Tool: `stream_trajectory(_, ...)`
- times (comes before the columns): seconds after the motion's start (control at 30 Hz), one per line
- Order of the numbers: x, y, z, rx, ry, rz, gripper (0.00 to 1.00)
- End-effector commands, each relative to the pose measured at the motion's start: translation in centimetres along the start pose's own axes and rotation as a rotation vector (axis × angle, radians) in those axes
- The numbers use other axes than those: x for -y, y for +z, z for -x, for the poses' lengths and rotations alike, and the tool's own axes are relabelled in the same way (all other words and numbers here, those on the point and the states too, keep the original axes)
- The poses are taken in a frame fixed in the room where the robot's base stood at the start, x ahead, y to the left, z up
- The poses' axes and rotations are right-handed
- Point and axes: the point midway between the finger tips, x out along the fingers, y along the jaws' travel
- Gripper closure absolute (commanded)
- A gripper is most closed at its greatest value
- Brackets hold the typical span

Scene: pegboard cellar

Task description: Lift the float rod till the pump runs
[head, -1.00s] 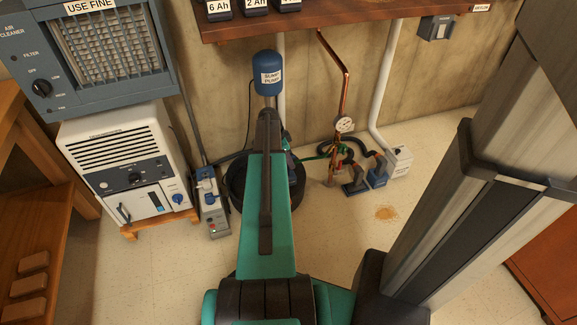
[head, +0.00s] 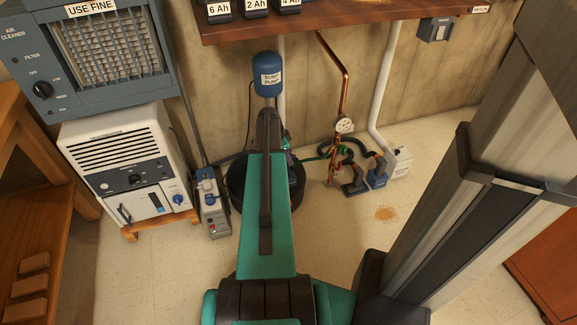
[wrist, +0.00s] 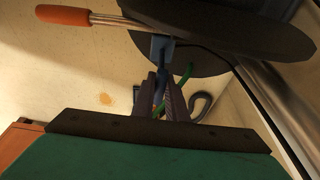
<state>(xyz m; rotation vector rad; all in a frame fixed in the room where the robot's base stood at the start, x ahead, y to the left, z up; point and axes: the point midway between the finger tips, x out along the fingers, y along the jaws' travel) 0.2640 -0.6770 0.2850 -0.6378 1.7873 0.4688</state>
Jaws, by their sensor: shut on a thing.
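The sump pump (head: 267,78), a blue labelled motor on a post, stands over a dark round sump (head: 238,186) by the wall. My arm covers much of the sump, and my gripper is hidden behind it in the head view. In the wrist view my gripper (wrist: 164,82) is shut on a slim blue-grey piece (wrist: 161,48), apparently part of the float rod, below a dark round disc. A metal rod with an orange end (wrist: 64,15) crosses at the upper left. Whether the pump runs cannot be told.
A dehumidifier (head: 126,167) and a grey switch box (head: 212,212) stand left of the sump. Copper pipes with a gauge (head: 344,125) and a white pipe (head: 382,90) stand right. A wooden shelf (head: 340,22) hangs above.

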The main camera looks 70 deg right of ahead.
Motion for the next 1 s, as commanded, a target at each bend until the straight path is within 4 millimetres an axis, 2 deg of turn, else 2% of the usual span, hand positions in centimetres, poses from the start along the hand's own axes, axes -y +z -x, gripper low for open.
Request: stream_trajectory(1.0, -0.3, -0.5, 2.0, 0.001, 0.007, 0.001, 0.99)
